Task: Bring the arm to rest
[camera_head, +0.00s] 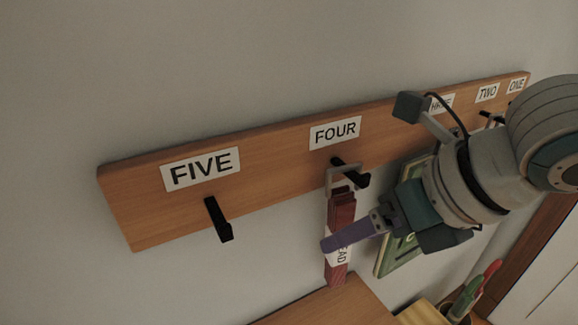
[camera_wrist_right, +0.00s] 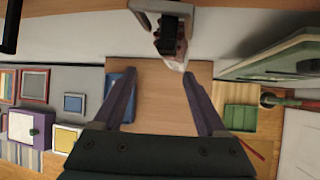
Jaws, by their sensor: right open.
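My right gripper (camera_head: 338,243) comes in from the right in the head view, with one purple finger across the front of a red hanging object (camera_head: 340,212). The object has a white label ending in "EAD" and hangs by a grey metal loop (camera_head: 343,180) on the black hook (camera_head: 350,170) under "FOUR". In the right wrist view both purple fingers stand wide apart (camera_wrist_right: 160,75) with nothing gripped between them. The loop (camera_wrist_right: 143,8) and hook (camera_wrist_right: 172,35) show ahead of the fingertips. My left gripper is in neither view.
The wooden hook board (camera_head: 265,150) runs along the wall. The hook (camera_head: 218,218) under "FIVE" is bare. A green framed thing (camera_head: 392,258) hangs behind my right gripper. Below are a wooden surface (camera_head: 325,308) and a green and red plant-like item (camera_head: 468,298). The wall left is clear.

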